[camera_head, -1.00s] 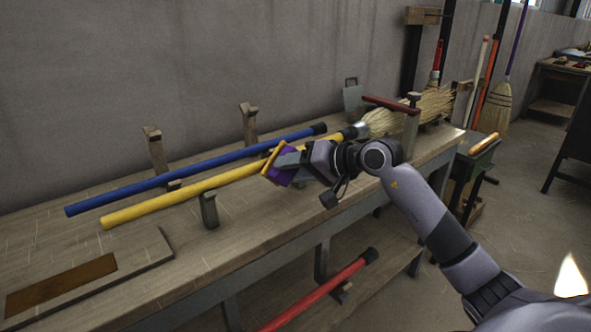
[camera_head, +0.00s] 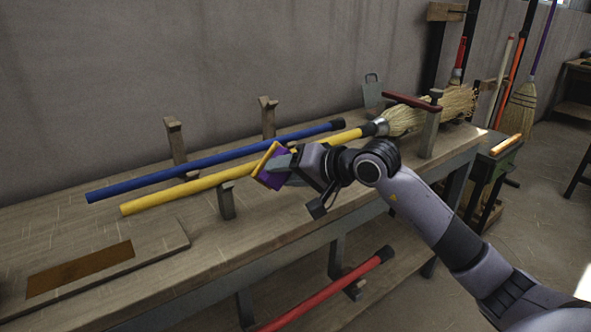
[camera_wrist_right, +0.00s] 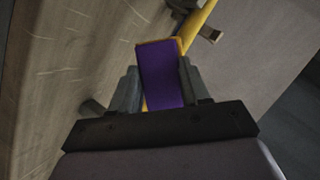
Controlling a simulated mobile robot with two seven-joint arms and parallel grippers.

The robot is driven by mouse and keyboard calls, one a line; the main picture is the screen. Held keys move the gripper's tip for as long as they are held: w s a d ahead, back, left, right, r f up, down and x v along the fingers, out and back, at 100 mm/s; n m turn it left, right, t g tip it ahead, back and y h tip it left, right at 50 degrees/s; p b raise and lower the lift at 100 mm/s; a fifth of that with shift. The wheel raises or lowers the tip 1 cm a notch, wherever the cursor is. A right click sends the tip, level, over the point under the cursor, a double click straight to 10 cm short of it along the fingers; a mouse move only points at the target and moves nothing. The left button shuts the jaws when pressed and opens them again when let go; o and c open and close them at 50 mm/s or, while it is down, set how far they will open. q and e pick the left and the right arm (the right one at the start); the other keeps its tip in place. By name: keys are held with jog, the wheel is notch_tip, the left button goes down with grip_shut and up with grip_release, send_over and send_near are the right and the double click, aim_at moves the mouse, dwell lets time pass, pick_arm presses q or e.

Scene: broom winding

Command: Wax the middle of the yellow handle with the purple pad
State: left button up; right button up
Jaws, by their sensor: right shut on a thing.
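The yellow handle (camera_head: 165,198) lies along the bench, its right end joined to a straw broom head (camera_head: 400,120). My right gripper (camera_head: 284,166) is shut on the purple pad (camera_head: 268,180), which has an orange-yellow face or edge. The pad is at the middle stretch of the handle and covers part of it. I cannot tell whether they touch. In the right wrist view the pad (camera_wrist_right: 162,72) sits between the two fingers, with part of the yellow handle (camera_wrist_right: 197,25) beyond it. My left gripper is not in view.
A blue handle (camera_head: 210,162) lies behind the yellow one. Wooden uprights (camera_head: 174,145) stand behind them, and a short post (camera_head: 226,200) stands in front. A board with a brown inset (camera_head: 80,268) lies at the bench's left. A red handle (camera_head: 325,290) lies below.

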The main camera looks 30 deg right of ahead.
jog(key=a, duration=0.5)
jog(key=shift+s+a+b, duration=0.2)
jog(key=shift+s+b, duration=0.05)
jog(key=shift+b, duration=0.1)
jog(key=shift+s+a, duration=0.25)
jog(key=shift+a, duration=0.45)
jog(key=shift+c, duration=1)
jog(key=shift+a+b, duration=0.1)
jog(key=shift+b, duration=0.45)
grip_shut()
jog(key=d+b, duration=0.2)
jog(key=d, duration=0.3)
jog(key=shift+w+b, duration=0.2)
jog(key=shift+b, duration=0.2)
jog(key=d+b, duration=0.3)
jog(key=d, duration=0.6)
jog(key=shift+w, duration=0.2)
